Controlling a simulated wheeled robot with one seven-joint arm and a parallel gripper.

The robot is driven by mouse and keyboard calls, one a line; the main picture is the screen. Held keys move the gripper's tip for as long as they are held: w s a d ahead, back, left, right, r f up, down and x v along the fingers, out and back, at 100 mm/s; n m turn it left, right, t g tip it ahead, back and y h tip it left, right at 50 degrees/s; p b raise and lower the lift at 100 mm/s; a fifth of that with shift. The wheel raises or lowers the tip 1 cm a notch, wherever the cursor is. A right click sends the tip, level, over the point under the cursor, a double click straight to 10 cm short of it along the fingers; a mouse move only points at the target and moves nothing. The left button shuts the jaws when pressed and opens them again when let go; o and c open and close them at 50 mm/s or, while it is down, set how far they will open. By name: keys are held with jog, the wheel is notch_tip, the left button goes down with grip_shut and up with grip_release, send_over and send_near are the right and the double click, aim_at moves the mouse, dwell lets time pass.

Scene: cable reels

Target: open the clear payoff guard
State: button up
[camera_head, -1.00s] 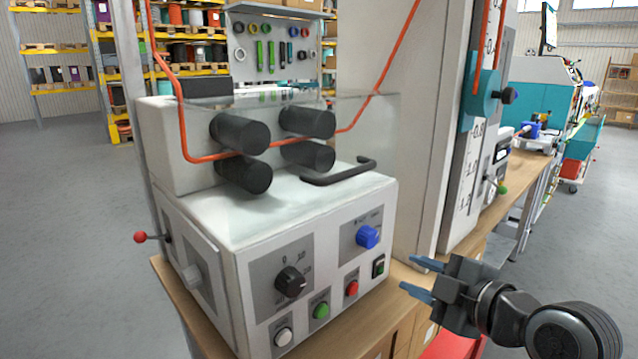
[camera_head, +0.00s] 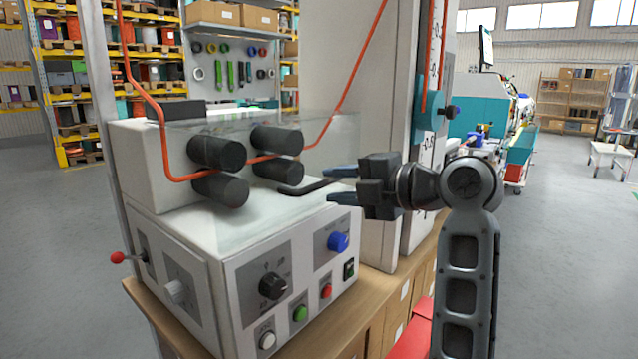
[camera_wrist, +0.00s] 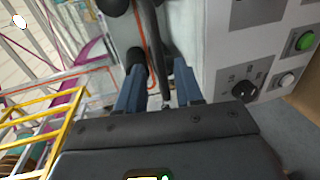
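The clear payoff guard (camera_head: 335,135) is a see-through panel over the black rollers on the white payoff machine. Its dark bar handle (camera_head: 302,188) is at the front lower edge. My gripper (camera_head: 330,185) is open at the right end of the handle. In the wrist view the handle (camera_wrist: 152,45) runs down between the two blue fingers (camera_wrist: 160,90). I cannot tell whether either finger touches it. The guard looks down over the rollers.
The black rollers (camera_head: 215,152) carry an orange cable (camera_head: 140,85). The front panel below has a blue knob (camera_head: 338,242), a black dial (camera_head: 272,286) and several buttons. A tall white column (camera_head: 350,60) stands behind my gripper. A red-knobbed lever (camera_head: 117,257) sticks out at left.

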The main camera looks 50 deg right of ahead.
aim_at(325, 185)
jog(key=shift+w+f, duration=0.25)
jog(key=shift+w, duration=0.8)
jog(key=shift+w+f, duration=0.2)
jog(key=shift+w, duration=0.8)
jog(key=shift+c, duration=0.2)
grip_shut()
